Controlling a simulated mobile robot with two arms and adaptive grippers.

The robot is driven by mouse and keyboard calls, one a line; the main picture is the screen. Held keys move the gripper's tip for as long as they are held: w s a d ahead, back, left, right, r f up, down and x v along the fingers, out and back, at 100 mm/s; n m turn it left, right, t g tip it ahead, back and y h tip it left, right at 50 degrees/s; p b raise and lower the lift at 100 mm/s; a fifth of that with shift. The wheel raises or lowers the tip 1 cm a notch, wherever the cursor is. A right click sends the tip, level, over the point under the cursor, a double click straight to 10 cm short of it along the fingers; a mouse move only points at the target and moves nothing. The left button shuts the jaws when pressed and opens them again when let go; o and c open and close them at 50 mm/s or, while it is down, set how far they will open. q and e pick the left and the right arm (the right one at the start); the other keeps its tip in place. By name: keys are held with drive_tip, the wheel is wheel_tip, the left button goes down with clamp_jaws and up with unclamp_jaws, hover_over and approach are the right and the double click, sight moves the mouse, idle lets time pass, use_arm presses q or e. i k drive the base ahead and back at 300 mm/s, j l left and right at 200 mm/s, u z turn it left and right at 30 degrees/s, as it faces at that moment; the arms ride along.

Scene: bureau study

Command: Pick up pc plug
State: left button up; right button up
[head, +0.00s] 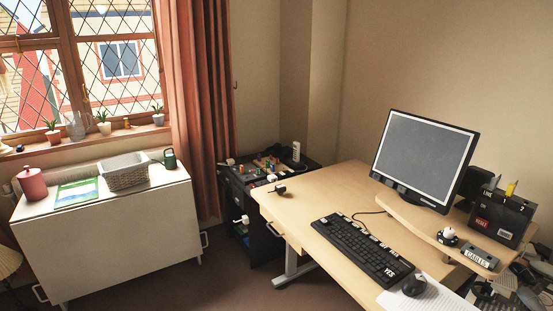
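A small dark plug-like piece (280,189) lies on the left end of the wooden desk (322,190). A small white piece (271,177), perhaps a plug, sits just behind it at the desk's far left edge. Another white plug-like piece (230,162) rests on the edge of the dark cabinet (262,208) beyond the desk. I cannot tell from this distance which one is the pc plug. Neither of my grippers is in view.
The desk holds a monitor (424,158), a keyboard (362,248), a mouse (414,285) and a dark box (500,218). Clutter (510,290) fills the lower right. A white table (110,235) stands below the window. The carpet (190,285) between them looks clear.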

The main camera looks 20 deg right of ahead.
sight(280, 188)
drive_tip(key=i+l+z, duration=0.2)
drive_tip(key=i+z, duration=0.2)
drive_tip(key=i, duration=0.7)
drive_tip(key=i+j+z, duration=0.15)
drive_tip(key=i+z, duration=0.25)
drive_tip(key=i, duration=0.7)
